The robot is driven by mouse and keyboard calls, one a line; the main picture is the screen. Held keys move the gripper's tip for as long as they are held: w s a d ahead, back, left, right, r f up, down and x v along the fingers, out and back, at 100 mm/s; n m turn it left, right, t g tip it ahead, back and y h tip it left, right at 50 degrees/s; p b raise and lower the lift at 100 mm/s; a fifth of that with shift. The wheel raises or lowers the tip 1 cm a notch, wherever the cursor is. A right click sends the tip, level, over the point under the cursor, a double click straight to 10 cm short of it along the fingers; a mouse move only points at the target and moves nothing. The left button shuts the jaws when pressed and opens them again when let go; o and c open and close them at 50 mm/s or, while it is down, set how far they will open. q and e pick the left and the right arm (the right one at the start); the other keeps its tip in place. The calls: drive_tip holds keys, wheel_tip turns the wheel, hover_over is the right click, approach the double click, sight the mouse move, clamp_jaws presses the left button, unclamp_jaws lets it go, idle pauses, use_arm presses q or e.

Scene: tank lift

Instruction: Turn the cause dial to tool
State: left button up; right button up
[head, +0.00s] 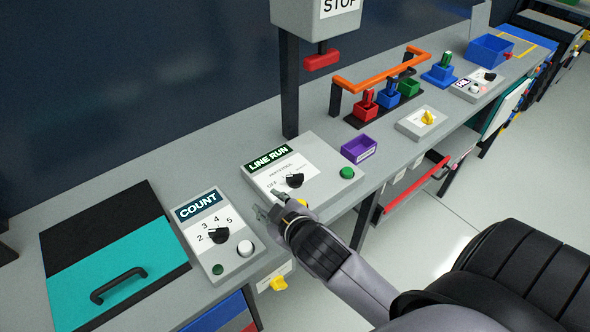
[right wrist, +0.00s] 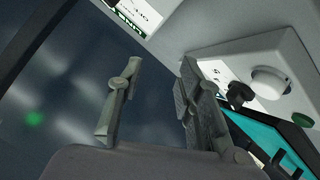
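No panel label that I can read says "cause". A panel with a black dial and a small red-marked label (head: 475,86) stands far right on the bench; its text is too small to read. My right gripper (head: 268,205) is at the front edge of the LINE RUN panel (head: 325,180), below its black dial (head: 294,180). In the right wrist view the right gripper (right wrist: 155,100) has its fingers apart with nothing between them. The COUNT panel (head: 194,222), with a black dial (head: 219,235), is left of it. My left gripper is not in view.
A grey box with a yellow knob (head: 428,117), a purple bin (head: 358,149) and an orange rail (head: 380,72) stand toward the right. A STOP box (head: 305,15) hangs on a post above. A teal lid (head: 110,260) lies left. Another yellow knob (head: 278,283) is below the bench edge.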

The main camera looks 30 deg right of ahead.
drive_tip(key=w+a+r+n+t+y, duration=0.4)
drive_tip(key=w+r+n, duration=0.15)
drive_tip(key=r, duration=0.45)
drive_tip(key=w+a+r+n+t+y, duration=0.35)
drive_tip(key=r+n, duration=0.25)
drive_tip(key=r, duration=0.4)
drive_tip(key=s+a+r+n+g+y, duration=0.2)
drive_tip(key=a+r+n+g+y, duration=0.25)
drive_tip(key=a+n+y, duration=0.7)
drive_tip(key=n+g+h, duration=1.5)
drive_tip(key=n+h, duration=0.3)
drive_tip(key=n, duration=0.2)
hover_over(295, 175)
wheel_tip(295, 175, down, 10)
wheel_tip(295, 175, down, 17)
drive_tip(key=p, duration=0.4)
drive_tip(key=shift+s+f, duration=0.1)
